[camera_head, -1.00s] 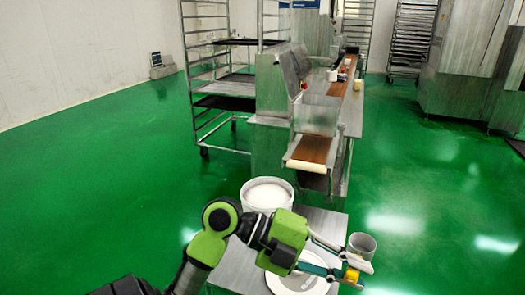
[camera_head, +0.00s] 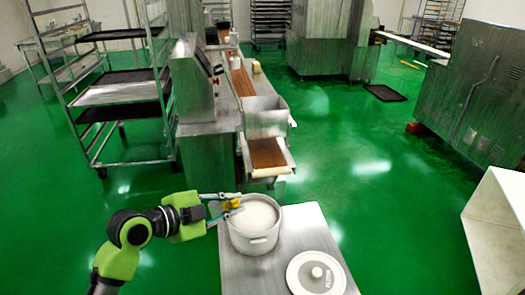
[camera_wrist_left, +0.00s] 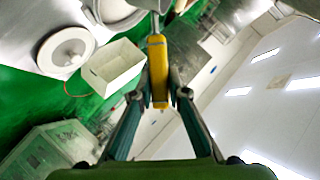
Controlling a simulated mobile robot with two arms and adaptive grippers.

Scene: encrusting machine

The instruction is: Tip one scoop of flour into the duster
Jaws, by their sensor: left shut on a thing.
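A white tub of flour (camera_head: 257,245) stands open on a steel table, its white contents near the rim. My left gripper (camera_head: 231,204) is shut on the yellow handle of the scoop (camera_head: 233,203) at the tub's left rim. In the left wrist view the yellow handle of the scoop (camera_wrist_left: 157,70) is between my left fingers (camera_wrist_left: 158,98), with a metal shank beyond it. The scoop's bowl is not clear in either view, and I cannot tell how much flour it holds. The duster cannot be made out. My right gripper is not in view.
A round white lid (camera_head: 300,279) lies flat on the steel table (camera_head: 292,228) right of the tub. The encrusting machine's belt (camera_head: 266,152) ends just behind the table. A wheeled rack (camera_head: 88,150) stands left, a white bin (camera_head: 492,225) right. Green floor between is clear.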

